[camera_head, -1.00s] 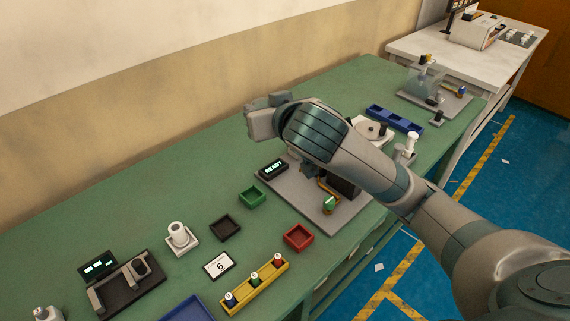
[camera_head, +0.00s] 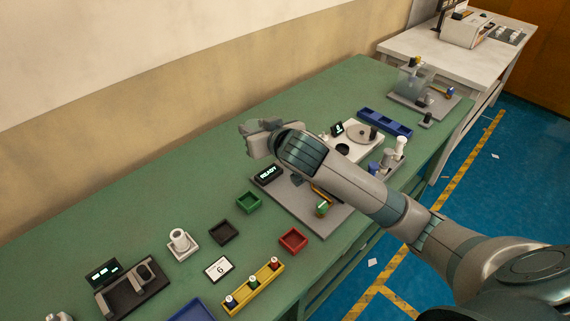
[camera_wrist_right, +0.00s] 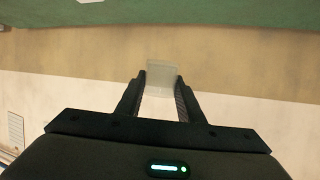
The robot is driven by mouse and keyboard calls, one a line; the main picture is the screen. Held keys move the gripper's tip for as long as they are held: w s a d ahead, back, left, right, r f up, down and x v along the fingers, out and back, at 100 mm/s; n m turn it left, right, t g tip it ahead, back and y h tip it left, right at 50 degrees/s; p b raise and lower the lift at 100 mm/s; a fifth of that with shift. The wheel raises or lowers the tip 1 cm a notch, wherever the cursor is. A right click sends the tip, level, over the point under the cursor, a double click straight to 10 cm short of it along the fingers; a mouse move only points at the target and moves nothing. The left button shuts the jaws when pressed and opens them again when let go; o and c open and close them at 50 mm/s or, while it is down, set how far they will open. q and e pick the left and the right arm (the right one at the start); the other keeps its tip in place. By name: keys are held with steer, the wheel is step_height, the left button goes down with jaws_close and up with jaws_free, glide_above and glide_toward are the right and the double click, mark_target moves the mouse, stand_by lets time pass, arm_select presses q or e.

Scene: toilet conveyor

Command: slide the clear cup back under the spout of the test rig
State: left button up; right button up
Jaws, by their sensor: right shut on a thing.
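My right gripper (camera_head: 258,140) reaches over the green bench, pointing toward the wall; its fingers are hard to make out in the head view. In the right wrist view the two dark fingers (camera_wrist_right: 162,88) are shut on a clear, see-through cup (camera_wrist_right: 162,70). I cannot make the cup out in the head view. A grey base plate (camera_head: 335,218) with a READY display (camera_head: 268,173) lies below my right arm. The arm hides much of what stands on that plate, and I cannot make out a spout there. My left gripper is not in view.
Near the plate stand a green tray (camera_head: 249,203), a black tray (camera_head: 223,233) and a red tray (camera_head: 293,240). A white device with a round plate (camera_head: 362,134), a blue tray (camera_head: 385,121) and a rig with a clear tank (camera_head: 411,82) stand farther back. The bench along the wall is clear.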

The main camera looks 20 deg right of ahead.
steer(key=d+f+p, duration=0.3)
steer(key=f+p, duration=0.2)
steer(key=f, duration=0.3)
steer(key=n+y+p, duration=0.2)
steer(key=p, duration=0.1)
glide_above(294, 189)
steer(key=s+a, duration=0.1)
steer(key=a, duration=0.3)
step_height(294, 189, down, 8)
steer(key=shift+s+d+r, duration=0.15)
steer(key=shift+p, duration=0.3)
steer(key=shift+f+b, duration=2.15)
steer(key=shift+f, duration=1.2)
steer(key=shift+w+d, duration=0.3)
steer(key=shift+d, duration=0.65)
steer(key=shift+w+d, duration=0.3)
steer(key=shift+d, duration=0.6)
steer(key=shift+r, duration=0.1)
steer(key=shift+f, duration=0.2)
